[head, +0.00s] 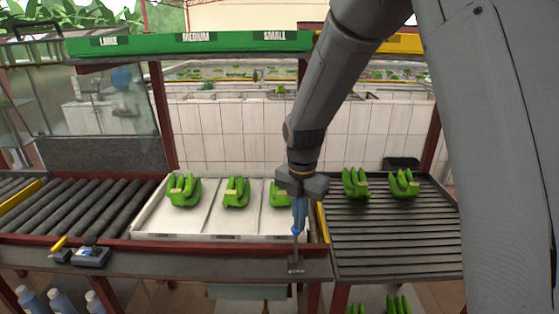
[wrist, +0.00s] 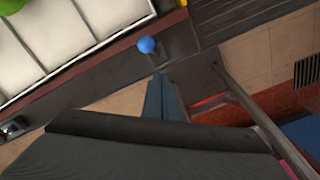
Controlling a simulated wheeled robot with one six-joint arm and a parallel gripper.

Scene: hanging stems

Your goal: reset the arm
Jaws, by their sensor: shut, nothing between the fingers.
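My arm reaches down from the upper right in the head view. My gripper (head: 299,222) points down over the front ledge, between the white tray and the slatted rack. Its narrow blue-grey fingers are together with nothing between them. In the wrist view the closed fingers (wrist: 158,78) show in the middle. A round blue knob (wrist: 146,45) on the ledge shows just beyond the fingertips. I cannot tell how far apart they are. A small dark stand (head: 296,264) is on the ledge below my gripper in the head view.
A white tray (head: 160,217) holds green banana clusters (head: 185,189); my gripper partly covers the right one. More clusters (head: 355,183) lie on the slatted rack (head: 390,240). A roller conveyor (head: 90,208) is left. A green size sign (head: 195,42) crosses above. A small device (head: 90,257) sits on the ledge.

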